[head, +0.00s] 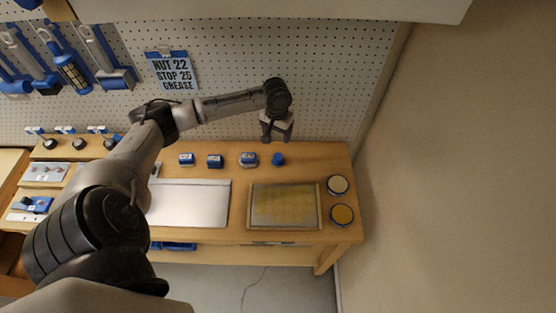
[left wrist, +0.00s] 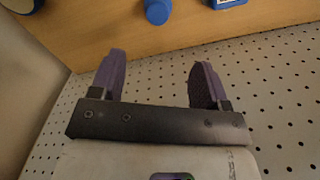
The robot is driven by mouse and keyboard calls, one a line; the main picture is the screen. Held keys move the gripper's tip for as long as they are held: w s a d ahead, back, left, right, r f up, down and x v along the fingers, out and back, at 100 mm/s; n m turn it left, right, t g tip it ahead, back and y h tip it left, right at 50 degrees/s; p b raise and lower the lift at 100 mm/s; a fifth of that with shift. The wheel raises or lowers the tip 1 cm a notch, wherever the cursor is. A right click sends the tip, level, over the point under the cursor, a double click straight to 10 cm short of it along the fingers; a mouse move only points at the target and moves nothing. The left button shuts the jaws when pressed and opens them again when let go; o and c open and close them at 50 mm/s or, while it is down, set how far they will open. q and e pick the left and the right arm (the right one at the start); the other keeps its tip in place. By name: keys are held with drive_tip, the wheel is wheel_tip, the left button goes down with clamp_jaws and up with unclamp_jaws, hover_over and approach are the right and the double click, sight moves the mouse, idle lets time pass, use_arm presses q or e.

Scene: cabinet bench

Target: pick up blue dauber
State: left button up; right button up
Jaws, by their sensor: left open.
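A small round blue dauber (head: 278,159) stands on the wooden bench at the right end of a row of blue items near the pegboard. It also shows at the top edge of the left wrist view (left wrist: 157,11), partly cut off. My left gripper (head: 277,138) hangs near the pegboard, just behind and above the dauber. In the left wrist view its two purple-grey fingers (left wrist: 157,62) are apart with nothing between them, and the dauber lies beyond the fingertips, roughly in line with the gap. My right gripper is not in view.
A framed yellowish tray (head: 251,225), two round tins (head: 342,215) and a silver panel (head: 200,205) lie in front. The pegboard (head: 330,80) rises close behind the gripper. A wall (head: 440,190) stands right.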

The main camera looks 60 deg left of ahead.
sight(278, 156)
use_arm(q)
drive_tip(key=shift+n, duration=0.4)
wheel_tip(278, 156, down, 14)
drive_tip(key=shift+w+d+r+b, duration=0.1)
drive_tip(key=shift+w+d+b, duration=0.05)
drive_tip(key=shift+b, duration=0.5)
drive_tip(key=shift+c, duration=0.4)
drive_tip(key=c, duration=0.9)
drive_tip(key=shift+c, duration=0.6)
